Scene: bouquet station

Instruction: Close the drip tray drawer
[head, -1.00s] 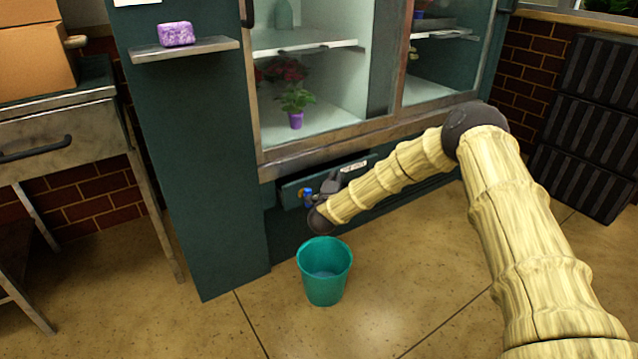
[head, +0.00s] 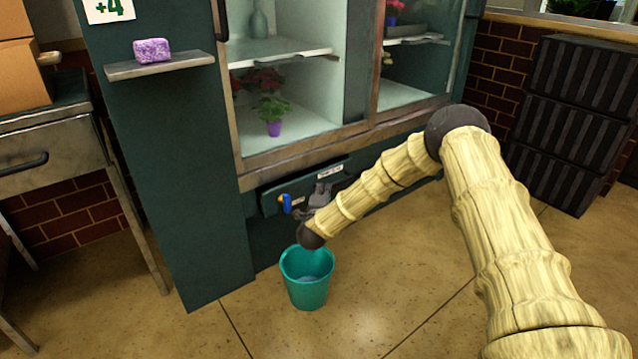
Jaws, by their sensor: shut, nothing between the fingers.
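The drip tray drawer (head: 306,184) is a dark teal front with a pale label, low under the glass display cabinet. A dark gap shows along its top edge; how far it stands out is hard to tell. A blue-handled tap with a brass-coloured part (head: 287,203) is at the left of the drawer front. My gripper (head: 318,198) is grey, shut and empty, just in front of the drawer's lower middle. It overlaps the front in the picture; I cannot tell whether it touches. My forearm and wrist hide the drawer's right and lower parts.
A teal bucket (head: 307,292) stands on the floor just below my wrist. The display cabinet (head: 305,150) holds potted flowers. A small shelf (head: 160,66) bears a purple block (head: 152,50). Black stacked crates (head: 570,120) stand at the right.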

